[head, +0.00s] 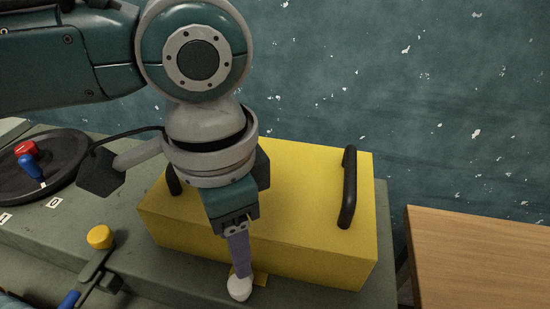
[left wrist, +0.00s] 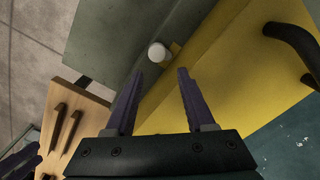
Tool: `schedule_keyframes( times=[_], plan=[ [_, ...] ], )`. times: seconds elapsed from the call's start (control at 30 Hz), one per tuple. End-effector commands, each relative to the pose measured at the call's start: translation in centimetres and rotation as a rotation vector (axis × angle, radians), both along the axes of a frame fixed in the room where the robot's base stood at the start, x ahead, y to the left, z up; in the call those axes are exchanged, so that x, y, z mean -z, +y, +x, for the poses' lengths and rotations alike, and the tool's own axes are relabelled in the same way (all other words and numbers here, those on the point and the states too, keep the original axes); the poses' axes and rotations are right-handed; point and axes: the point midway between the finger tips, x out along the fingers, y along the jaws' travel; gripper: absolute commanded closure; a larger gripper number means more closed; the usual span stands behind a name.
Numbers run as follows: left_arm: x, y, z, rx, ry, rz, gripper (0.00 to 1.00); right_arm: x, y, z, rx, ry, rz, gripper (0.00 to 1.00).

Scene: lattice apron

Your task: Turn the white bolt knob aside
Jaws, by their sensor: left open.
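The white bolt knob (head: 239,287) sits at the front lower edge of the yellow box (head: 310,215), beside a small yellow bracket (head: 261,279). It also shows in the left wrist view (left wrist: 158,52), just beyond and between the fingertips. My left gripper (head: 239,274) points down at the knob, its purple fingers partly in front of the bracket. In the left wrist view the gripper (left wrist: 160,73) is open with nothing between its fingers. Whether a finger touches the knob, I cannot tell. A purple part, seemingly my right gripper (left wrist: 20,160), shows at the lower left of that view.
The yellow box has a black handle (head: 348,187) on its right and a second one partly behind my arm. A yellow-topped lever (head: 99,238) and a dark round dial (head: 72,150) with red and blue knobs are left. A wooden surface (head: 480,255) is right.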

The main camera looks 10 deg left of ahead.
Motion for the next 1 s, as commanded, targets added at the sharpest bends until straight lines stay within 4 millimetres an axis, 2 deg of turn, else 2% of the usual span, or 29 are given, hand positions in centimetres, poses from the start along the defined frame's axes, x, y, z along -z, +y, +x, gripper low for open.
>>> schedule_keyframes(
  times=[0.3, 0.5, 0.87, 1.0],
  plan=[
    [6.0, -0.1, -0.1, 0.001, 0.003, 0.000, 0.46, 1.1, 0.0, -0.3, 0.000, 0.010, 0.000, 0.50],
    [8.5, -0.1, -0.1, 0.002, 0.002, 0.000, 0.46, 1.6, 0.0, -0.3, 0.000, 0.009, 0.000, 0.50],
    [9.0, -0.1, -0.1, 0.002, 0.000, -0.001, 0.46, 1.6, 0.0, -0.2, 0.000, 0.006, 0.000, 0.50],
    [9.0, -0.1, -0.1, 0.002, 0.000, -0.001, 0.61, 1.6, 0.0, -0.2, 0.000, 0.005, 0.000, 0.50]
  ],
)
